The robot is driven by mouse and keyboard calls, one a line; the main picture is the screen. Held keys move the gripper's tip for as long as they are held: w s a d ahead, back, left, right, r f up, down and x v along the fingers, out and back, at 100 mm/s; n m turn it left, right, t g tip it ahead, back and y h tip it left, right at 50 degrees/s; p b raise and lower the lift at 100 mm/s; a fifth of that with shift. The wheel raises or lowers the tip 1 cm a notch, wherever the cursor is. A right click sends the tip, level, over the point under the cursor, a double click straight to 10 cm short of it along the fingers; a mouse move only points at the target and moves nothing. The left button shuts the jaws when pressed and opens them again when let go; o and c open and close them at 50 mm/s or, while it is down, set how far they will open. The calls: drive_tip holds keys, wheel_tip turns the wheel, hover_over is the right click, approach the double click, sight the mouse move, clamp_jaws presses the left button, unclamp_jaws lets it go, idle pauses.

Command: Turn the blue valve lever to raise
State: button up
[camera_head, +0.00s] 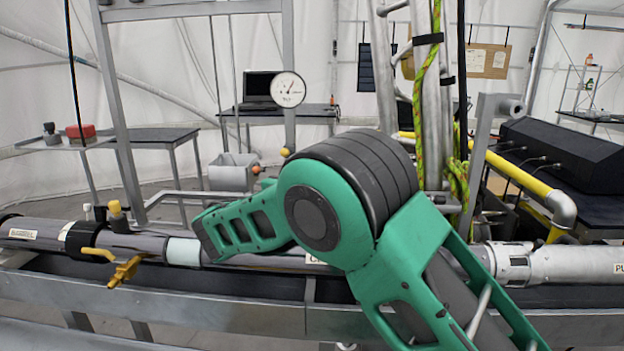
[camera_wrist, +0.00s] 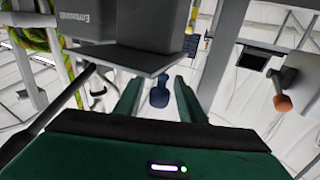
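A small dark blue piece (camera_wrist: 159,97), rounded at its near end with a narrower stem, shows in the wrist view; it looks like the blue valve lever. My gripper (camera_wrist: 158,82) has its two green fingers apart, one on each side of this piece in the picture. I see no contact, and the distance to it is unclear. In the head view my green arm fills the middle and hides what lies behind it; neither the gripper fingers nor a blue lever shows there.
A grey box-like part (camera_wrist: 125,28) with a dark plate overhangs the fingers closely in the wrist view. A lever with an orange knob (camera_wrist: 283,103) is at right. In the head view, a long pipe (camera_head: 40,232) with yellow handles crosses in front; a dial gauge (camera_head: 288,90) stands behind.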

drive_tip(key=v, duration=1)
drive_tip(key=shift+s+a, duration=0.2)
drive_tip(key=shift+s, duration=0.05)
